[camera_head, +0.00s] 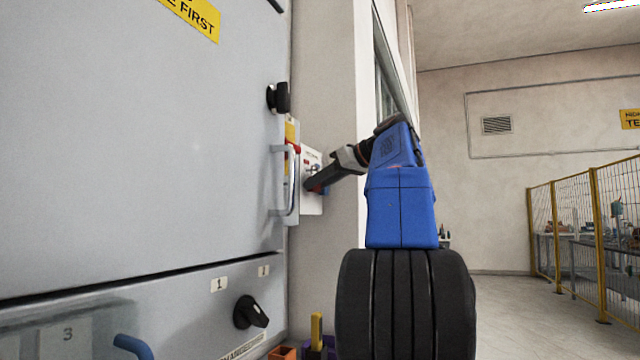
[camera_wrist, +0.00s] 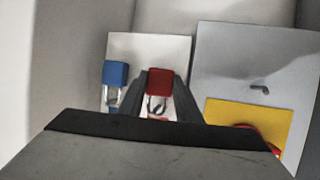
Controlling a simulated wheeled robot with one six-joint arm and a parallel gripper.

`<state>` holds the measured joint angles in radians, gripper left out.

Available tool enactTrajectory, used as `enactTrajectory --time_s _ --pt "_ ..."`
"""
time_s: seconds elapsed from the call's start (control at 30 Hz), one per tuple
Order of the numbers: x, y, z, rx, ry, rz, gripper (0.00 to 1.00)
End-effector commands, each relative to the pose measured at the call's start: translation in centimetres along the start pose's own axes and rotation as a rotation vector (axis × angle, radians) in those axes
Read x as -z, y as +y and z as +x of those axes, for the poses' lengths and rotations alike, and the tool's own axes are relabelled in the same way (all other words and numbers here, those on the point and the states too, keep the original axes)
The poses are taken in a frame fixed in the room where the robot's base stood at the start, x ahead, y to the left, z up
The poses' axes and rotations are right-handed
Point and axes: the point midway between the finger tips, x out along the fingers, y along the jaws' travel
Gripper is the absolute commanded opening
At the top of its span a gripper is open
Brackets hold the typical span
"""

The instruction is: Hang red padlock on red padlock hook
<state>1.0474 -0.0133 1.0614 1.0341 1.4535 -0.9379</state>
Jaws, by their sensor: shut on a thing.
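The red padlock (camera_wrist: 158,82) is between the two fingers of my gripper (camera_wrist: 160,86), which is shut on it. In the wrist view its shackle points down the picture, in front of a white board (camera_wrist: 150,48). The red padlock hook is not clear, and I cannot tell whether the shackle is around one. In the head view my gripper (camera_head: 313,187) reaches left to the white board (camera_head: 311,208) on the wall; only a little red shows at its tip.
A blue padlock (camera_wrist: 115,74) hangs on the board beside the red one. A grey panel (camera_wrist: 230,60) with a small dark hook (camera_wrist: 260,88) and a yellow label (camera_wrist: 235,112) is to the right. In the head view, a cabinet handle (camera_head: 290,180) is close left of my gripper.

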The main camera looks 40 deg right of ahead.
Motion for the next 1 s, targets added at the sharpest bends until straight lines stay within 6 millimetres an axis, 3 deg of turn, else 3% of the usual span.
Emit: enactTrajectory --time_s 0.27,0.3,0.4,0.77,1.0 --pt "-0.2 0.1 0.2 0.004 -0.003 0.002 0.07" --pt "-0.2 0.1 0.2 0.004 -0.003 0.002 0.33" --pt "-0.2 0.0 0.2 0.004 -0.003 0.002 0.53" --pt "-0.1 -0.1 0.1 0.007 -0.003 0.0 0.53" --pt "0.0 0.0 -2.1 0.002 0.0 0.0 0.53"
